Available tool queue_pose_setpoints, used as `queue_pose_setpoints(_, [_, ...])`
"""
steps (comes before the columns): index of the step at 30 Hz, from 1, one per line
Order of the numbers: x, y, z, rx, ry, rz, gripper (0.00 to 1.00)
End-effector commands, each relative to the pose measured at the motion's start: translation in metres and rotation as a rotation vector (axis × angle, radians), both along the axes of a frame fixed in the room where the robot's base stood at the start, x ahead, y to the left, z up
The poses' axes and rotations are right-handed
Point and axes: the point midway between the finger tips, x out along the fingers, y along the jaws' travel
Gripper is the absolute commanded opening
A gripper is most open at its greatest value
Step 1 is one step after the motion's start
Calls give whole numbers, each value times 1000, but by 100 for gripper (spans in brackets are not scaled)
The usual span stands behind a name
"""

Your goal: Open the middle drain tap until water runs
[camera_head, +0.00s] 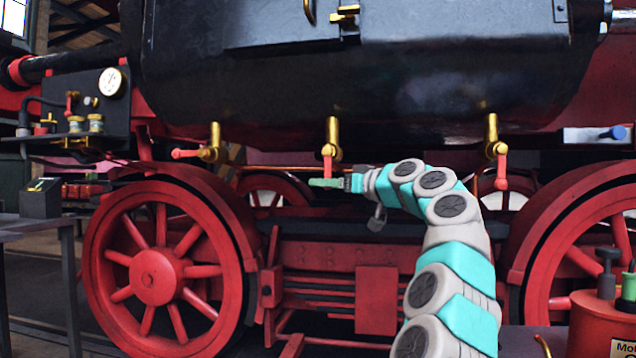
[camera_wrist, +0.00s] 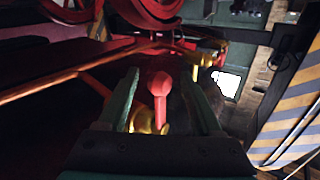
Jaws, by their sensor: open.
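The middle drain tap (camera_head: 332,132) is a brass pipe under the black boiler shell. Its red lever (camera_head: 328,168) hangs down. In the wrist view the red lever (camera_wrist: 158,95) with its rounded knob stands between the two green fingers, with a brass part below it. My gripper (camera_head: 320,183) is at the lower end of this lever, reaching in from the right. It also shows in the wrist view (camera_wrist: 163,85), open, with gaps visible on both sides of the lever. I see no water at the tap's outlet.
The left tap (camera_head: 212,150) has its red lever pointing left. The right tap (camera_head: 493,135) has its lever hanging down. Big red wheels (camera_head: 155,278) stand below on both sides. A red can (camera_head: 600,325) is at the lower right. A gauge panel (camera_head: 85,100) is at the left.

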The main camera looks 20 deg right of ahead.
Motion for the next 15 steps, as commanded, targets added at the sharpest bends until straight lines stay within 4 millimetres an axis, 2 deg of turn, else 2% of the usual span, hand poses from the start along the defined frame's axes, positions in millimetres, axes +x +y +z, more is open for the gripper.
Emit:
queue_pose_setpoints(6, [21,8,0,0,3,-1,67])
queue_pose_setpoints(15, [31,12,-2,1,3,0,67])
